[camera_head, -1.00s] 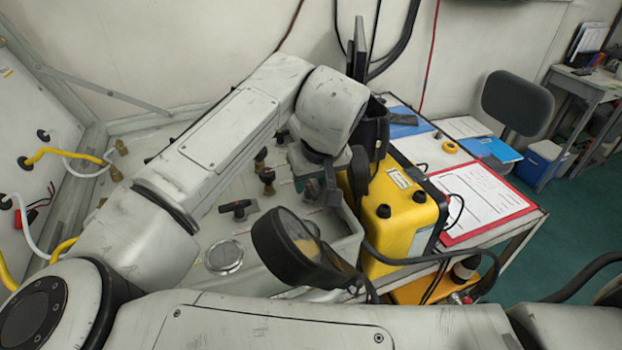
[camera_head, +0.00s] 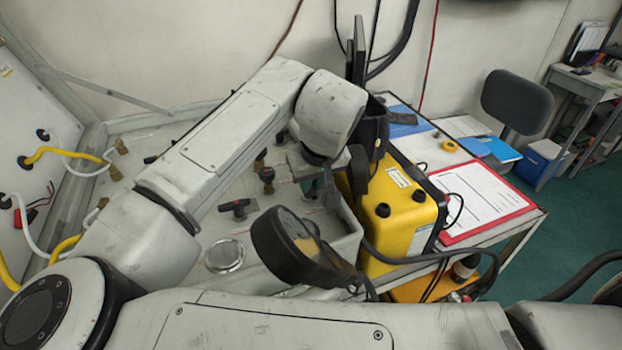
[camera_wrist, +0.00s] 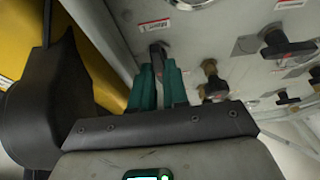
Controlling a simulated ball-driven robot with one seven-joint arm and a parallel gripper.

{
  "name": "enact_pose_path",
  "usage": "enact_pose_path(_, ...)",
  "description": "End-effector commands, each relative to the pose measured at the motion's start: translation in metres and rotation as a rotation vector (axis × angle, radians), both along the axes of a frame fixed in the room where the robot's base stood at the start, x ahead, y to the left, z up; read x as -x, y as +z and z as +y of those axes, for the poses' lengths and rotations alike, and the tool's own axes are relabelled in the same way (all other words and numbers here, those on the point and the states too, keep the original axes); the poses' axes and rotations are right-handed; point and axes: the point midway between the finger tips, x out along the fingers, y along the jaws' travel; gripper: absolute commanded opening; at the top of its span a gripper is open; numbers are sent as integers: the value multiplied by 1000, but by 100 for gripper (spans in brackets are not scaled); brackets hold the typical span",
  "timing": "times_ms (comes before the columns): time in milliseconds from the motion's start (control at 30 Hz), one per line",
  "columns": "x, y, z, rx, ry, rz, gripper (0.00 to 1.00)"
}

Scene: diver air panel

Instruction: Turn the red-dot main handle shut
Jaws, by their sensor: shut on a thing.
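The fingers hide the handle's lower part. I cannot make out a red dot on it. In the head view my gripper (camera_head: 313,186) is low over the panel's right part, and my arm and wrist hide the handle there.
Another black handle (camera_wrist: 288,44) and a brass-stemmed knob (camera_wrist: 213,80) stand right of my gripper in the wrist view. In the head view, a yellow case (camera_head: 400,215) stands close on the right. A round black-rimmed gauge (camera_head: 290,245) stands in front, and a clipboard (camera_head: 480,200) lies farther right.

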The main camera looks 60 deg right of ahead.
Motion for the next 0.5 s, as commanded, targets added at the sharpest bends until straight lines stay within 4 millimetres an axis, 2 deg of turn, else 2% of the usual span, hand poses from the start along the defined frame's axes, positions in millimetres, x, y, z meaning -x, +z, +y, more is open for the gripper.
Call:
enact_pose_path(267, 0, 0, 1, 2, -30, 2, 0)
enact_pose_path(500, -1, 0, 2, 3, -158, 4, 0)
